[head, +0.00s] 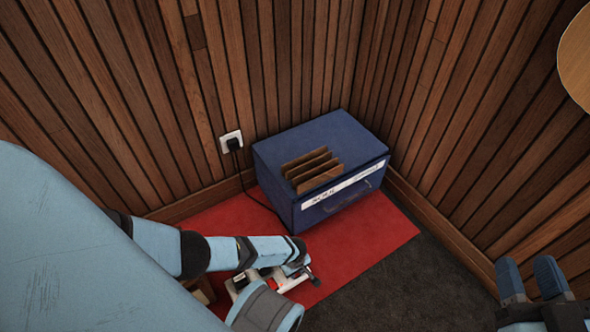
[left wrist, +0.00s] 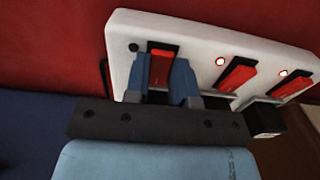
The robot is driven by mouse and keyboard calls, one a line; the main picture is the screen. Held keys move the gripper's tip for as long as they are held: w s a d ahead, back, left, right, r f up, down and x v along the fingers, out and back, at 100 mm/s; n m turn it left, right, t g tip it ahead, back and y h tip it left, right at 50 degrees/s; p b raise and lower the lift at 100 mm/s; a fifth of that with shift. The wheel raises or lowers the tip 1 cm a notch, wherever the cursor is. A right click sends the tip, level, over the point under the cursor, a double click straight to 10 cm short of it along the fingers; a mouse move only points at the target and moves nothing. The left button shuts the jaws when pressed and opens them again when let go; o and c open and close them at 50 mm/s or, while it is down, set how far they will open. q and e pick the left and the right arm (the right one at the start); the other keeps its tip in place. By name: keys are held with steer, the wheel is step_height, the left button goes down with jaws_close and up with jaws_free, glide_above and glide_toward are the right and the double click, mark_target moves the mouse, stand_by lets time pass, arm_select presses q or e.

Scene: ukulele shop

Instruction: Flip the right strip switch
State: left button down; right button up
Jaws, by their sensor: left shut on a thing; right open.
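The white power strip (left wrist: 200,45) with three red rocker switches fills the top of the left wrist view. In the head view only parts of the strip (head: 291,280) show past my left arm. The right strip switch (left wrist: 160,66) is leftmost in the wrist view, by the end towards the blue cabinet; the light beside it is dark. My left gripper (left wrist: 170,82) is shut on this switch, its blue fingers partly covering it. The middle switch (left wrist: 237,78) and far switch (left wrist: 292,86) have lit red lights. My right gripper (head: 531,280) is open and empty.
A blue cabinet (head: 280,165) with several brown dividers on top stands in the corner, on a red mat (head: 385,235). A black plug and cord hang from the wall socket (head: 231,140). A black block (left wrist: 264,120) sits at the strip's edge. Dark carpet lies right.

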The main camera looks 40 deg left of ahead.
arm_select(q)
steer(key=shift+w+r, duration=0.15)
steer(key=shift+w, duration=0.05)
steer(key=shift+a+h, duration=0.15)
steer(key=shift+h, duration=0.35)
steer(key=c, duration=1)
jaws_free()
steer(key=shift+s, duration=0.1)
arm_select(e)
steer(key=shift+s+f, duration=0.1)
steer(key=shift+f, duration=0.1)
arm_select(q)
steer(key=shift+o, duration=0.2)
